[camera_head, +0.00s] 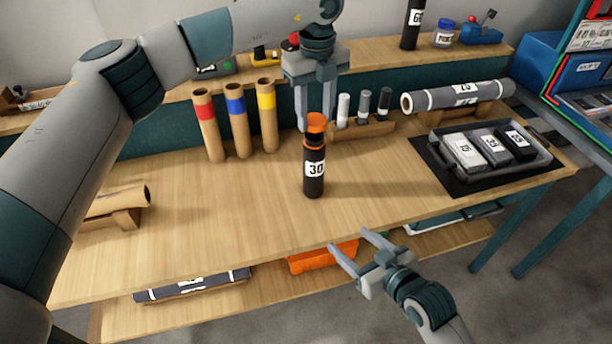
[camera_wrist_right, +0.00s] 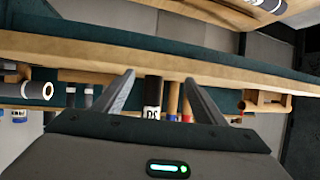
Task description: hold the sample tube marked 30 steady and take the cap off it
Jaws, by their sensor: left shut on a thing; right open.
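The sample tube marked 30 (camera_head: 314,178) stands upright on the wooden table, black with a white label and an orange band near its top. Its orange cap (camera_head: 316,121) is at the top end, between the fingertips of my left gripper (camera_head: 315,124), which is shut on it from above. I cannot tell whether the cap still touches the tube's neck. My right gripper (camera_head: 350,242) is open and empty in front of the table edge, apart from the tube. In the right wrist view the tube (camera_wrist_right: 153,90) shows beyond the open fingers (camera_wrist_right: 160,77).
Cardboard tubes with red, blue and yellow bands (camera_head: 237,125) stand behind left. A rack with small vials (camera_head: 362,128) is behind right. A grey roll (camera_head: 458,96) and a tray (camera_head: 530,161) with labelled boxes lie at right. The table's front middle is clear.

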